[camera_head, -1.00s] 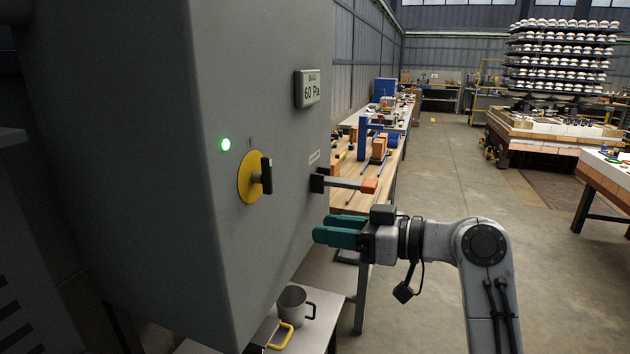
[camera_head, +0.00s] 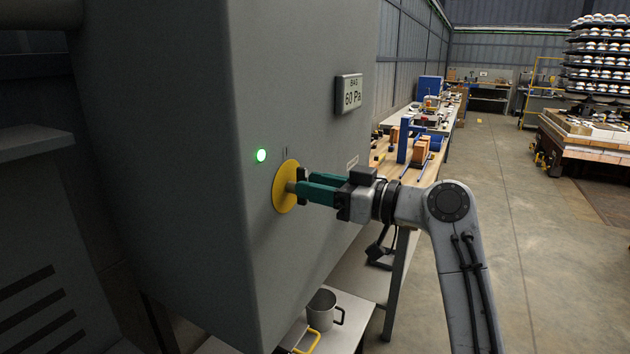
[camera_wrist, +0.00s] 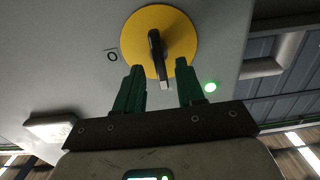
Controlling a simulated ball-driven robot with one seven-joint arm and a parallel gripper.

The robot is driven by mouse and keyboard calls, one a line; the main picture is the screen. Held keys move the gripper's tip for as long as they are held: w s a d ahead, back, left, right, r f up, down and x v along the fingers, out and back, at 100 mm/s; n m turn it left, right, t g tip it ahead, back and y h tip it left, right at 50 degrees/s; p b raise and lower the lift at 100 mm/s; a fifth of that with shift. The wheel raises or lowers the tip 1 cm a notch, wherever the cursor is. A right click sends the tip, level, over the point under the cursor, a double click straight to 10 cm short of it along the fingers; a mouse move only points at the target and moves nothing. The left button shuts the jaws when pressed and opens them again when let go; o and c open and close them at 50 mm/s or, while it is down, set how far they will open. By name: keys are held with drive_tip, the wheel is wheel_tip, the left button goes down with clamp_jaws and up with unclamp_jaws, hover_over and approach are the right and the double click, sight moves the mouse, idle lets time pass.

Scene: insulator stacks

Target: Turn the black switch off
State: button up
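The black switch (camera_wrist: 157,52) is a bar handle on a round yellow plate (camera_head: 281,190) on the side of a grey cabinet. In the wrist view the plate (camera_wrist: 183,40) shows the handle across its middle and an "O" mark beside it. My gripper (camera_head: 301,185) is at the switch in the head view and hides most of the handle. In the wrist view my gripper (camera_wrist: 160,77) is open, with a green finger on either side of the handle's near end. Gaps show between the fingers and the handle.
A green lamp (camera_head: 261,156) is lit beside the plate. A "60 Pa" display (camera_head: 349,94) sits higher on the cabinet (camera_head: 200,200). A metal mug (camera_head: 321,310) stands on a low table below. Workbenches stand behind; open floor lies right.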

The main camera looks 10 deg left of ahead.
drive_tip(key=shift+w+a, duration=0.1)
drive_tip(key=shift+a, duration=0.2)
drive_tip(key=shift+c, duration=0.3)
clamp_jaws()
